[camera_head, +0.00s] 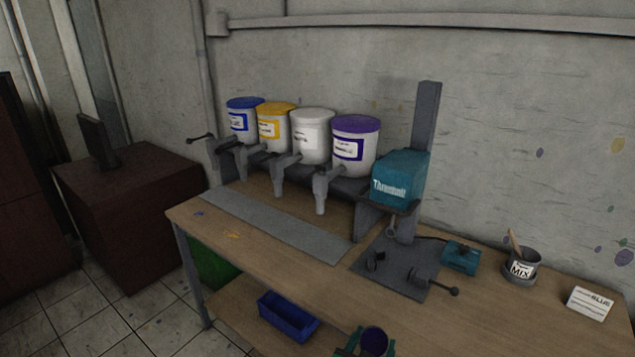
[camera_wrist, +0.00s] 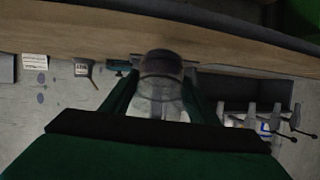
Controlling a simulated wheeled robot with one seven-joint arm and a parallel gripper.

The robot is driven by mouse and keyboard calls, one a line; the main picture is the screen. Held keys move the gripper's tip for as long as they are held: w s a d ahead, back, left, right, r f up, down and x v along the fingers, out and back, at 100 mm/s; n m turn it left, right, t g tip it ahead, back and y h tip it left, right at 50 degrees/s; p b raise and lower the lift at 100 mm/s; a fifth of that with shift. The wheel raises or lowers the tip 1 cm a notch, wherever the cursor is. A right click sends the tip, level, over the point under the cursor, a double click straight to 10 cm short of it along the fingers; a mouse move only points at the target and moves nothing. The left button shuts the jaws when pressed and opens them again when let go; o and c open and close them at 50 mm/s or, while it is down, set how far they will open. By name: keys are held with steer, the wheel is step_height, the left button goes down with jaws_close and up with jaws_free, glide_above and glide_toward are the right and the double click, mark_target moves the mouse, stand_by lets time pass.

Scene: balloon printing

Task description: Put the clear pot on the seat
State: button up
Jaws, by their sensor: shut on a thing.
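The clear pot (camera_wrist: 160,88) is see-through and sits between the two green fingers of my gripper (camera_wrist: 158,100) in the wrist view. In the head view my gripper (camera_head: 364,343) is at the bottom edge, in front of the table, shut on the pot (camera_head: 375,340), whose round top looks dark blue. The pot's lower part is cut off there. No part is marked as the seat. A small dark fitting (camera_head: 375,261) stands on the grey base plate (camera_head: 403,285) under the teal Thrombolt press (camera_head: 399,178), and I cannot tell whether it is the seat.
Several paint buckets with taps (camera_head: 312,135) stand along the back left of the table (camera_head: 480,325). A handled knob (camera_head: 434,281) sticks out at the plate's front right. A MIX pot (camera_head: 521,266) and a BLUE card (camera_head: 590,304) are right. A blue bin (camera_head: 288,318) is below.

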steer(key=s+a+f+n+y, duration=0.1)
steer(key=a+f, duration=0.3)
steer(key=f, duration=0.6)
steer(key=s+a+f+n+y, duration=0.2)
steer(key=a+f, duration=0.2)
steer(key=f, duration=0.6)
steer(key=s+a+f+n+t+y, duration=0.1)
steer(key=a+f, duration=0.3)
steer(key=f, duration=0.7)
steer(key=shift+s+a+n+y, duration=0.3)
steer(key=shift+s+n+y, duration=0.1)
steer(key=shift+s+y, duration=0.45)
steer(key=shift+f, duration=0.1)
